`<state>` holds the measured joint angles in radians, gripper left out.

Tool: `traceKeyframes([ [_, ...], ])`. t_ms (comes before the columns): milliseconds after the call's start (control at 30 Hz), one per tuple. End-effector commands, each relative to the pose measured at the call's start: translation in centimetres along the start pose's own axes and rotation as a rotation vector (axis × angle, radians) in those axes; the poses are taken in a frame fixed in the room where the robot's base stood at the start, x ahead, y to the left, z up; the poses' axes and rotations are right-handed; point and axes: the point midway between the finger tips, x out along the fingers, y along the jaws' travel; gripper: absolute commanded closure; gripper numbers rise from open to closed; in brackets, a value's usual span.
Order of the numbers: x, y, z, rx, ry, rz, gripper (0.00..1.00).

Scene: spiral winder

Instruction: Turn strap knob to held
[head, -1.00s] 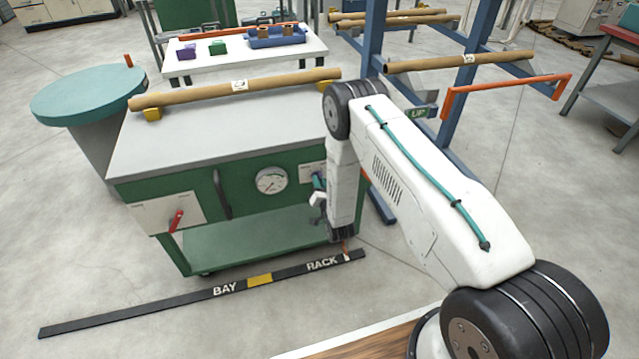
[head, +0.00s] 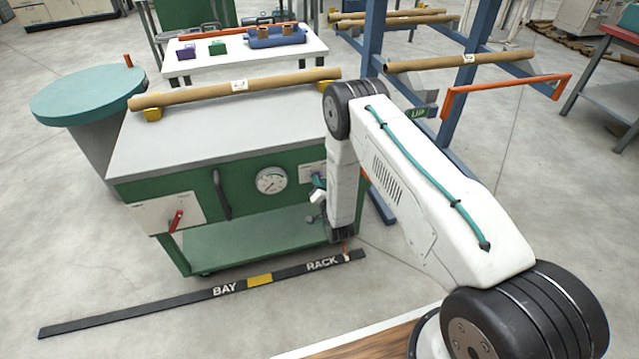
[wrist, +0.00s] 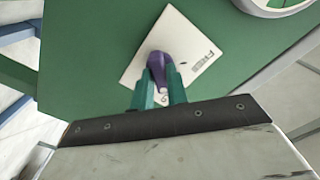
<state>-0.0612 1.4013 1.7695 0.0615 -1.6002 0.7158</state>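The purple strap knob (wrist: 158,66) sits on a tilted-looking white label plate (wrist: 178,50) on the green cabinet front in the wrist view. My gripper (wrist: 160,82) has its teal fingers on both sides of the knob and appears shut on it. The plate's small lettering is too blurred to read surely, and its lower part is hidden by the fingers. In the head view the plate (head: 311,169) shows at the cabinet's right end. My gripper (head: 318,184) is against it there, and the knob is hidden.
The green cabinet's front also carries a round gauge (head: 271,180), a black handle (head: 222,194) and a red lever (head: 176,221).

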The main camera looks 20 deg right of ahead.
Motion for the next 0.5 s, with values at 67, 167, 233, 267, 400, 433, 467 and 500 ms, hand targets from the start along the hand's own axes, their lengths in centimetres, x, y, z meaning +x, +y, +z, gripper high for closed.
traceKeyframes([
  [67, 0.0, 0.1, -0.1, 0.000, 0.001, 0.002, 0.64],
  [167, 0.0, 0.1, 0.0, 0.000, 0.000, 0.001, 0.64],
  [233, 0.0, 0.1, 0.0, 0.000, 0.000, 0.001, 0.64],
  [267, 0.0, 0.0, 0.0, 0.000, 0.000, 0.001, 0.64],
  [400, -0.4, 0.1, 0.0, -0.001, -0.001, 0.001, 0.64],
  [433, -0.6, 0.1, 0.0, -0.001, -0.001, 0.001, 0.64],
  [467, -1.0, 0.1, 0.1, -0.001, -0.002, 0.002, 0.64],
  [500, -1.5, 0.1, 0.1, -0.001, -0.002, 0.002, 0.64],
])
